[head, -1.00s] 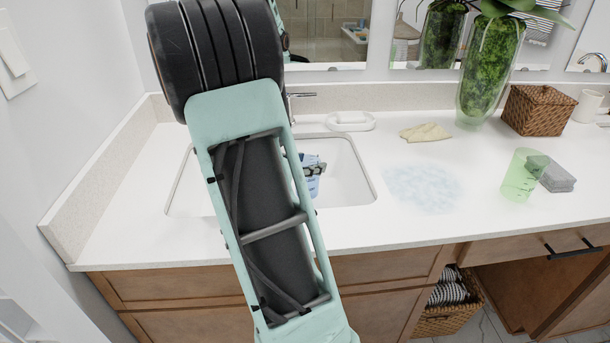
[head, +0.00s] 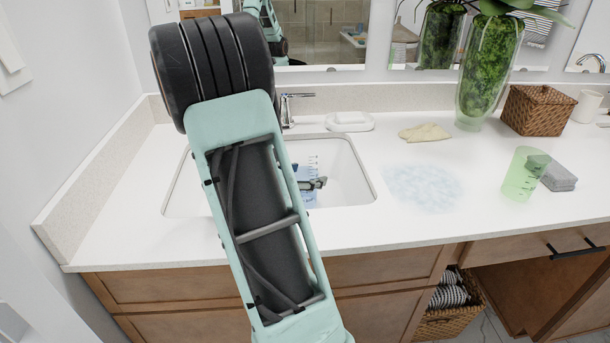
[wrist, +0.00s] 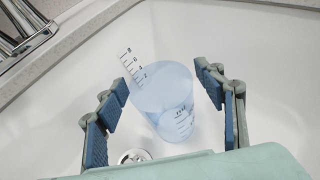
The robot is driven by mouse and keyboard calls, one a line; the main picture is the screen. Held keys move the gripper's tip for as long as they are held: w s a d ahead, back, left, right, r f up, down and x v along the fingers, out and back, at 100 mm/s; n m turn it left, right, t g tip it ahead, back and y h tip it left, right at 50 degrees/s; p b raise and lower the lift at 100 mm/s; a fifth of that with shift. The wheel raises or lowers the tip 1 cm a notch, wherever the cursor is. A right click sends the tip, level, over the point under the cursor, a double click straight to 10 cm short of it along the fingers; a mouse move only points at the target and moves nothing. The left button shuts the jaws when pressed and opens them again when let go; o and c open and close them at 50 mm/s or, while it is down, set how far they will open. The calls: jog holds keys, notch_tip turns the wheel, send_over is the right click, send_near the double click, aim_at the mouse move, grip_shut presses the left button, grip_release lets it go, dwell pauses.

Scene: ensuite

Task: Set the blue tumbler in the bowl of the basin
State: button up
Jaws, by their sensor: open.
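The blue tumbler (wrist: 165,98) is translucent with dark measuring marks and is inside the white basin bowl (wrist: 270,65), close to the drain (wrist: 133,156). It looks upright; its base contact is hard to make out. My gripper (wrist: 162,85) is open, with one finger on each side of the tumbler and visible gaps between. In the head view, part of the tumbler (head: 309,164) shows in the basin (head: 350,180) beside a gripper finger; my arm covers the rest and much of the bowl.
A faucet (head: 287,108) stands behind the basin, with a soap dish (head: 349,122) to its right.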

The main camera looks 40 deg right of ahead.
jog(key=shift+r, duration=0.15)
jog(key=shift+a+r+p, duration=0.2)
jog(key=shift+a+p, duration=0.1)
jog(key=shift+a, duration=0.05)
jog(key=p+v, duration=0.1)
jog(key=v, duration=0.5)
jog(key=shift+a, duration=0.35)
jog(key=shift+s+r, duration=0.1)
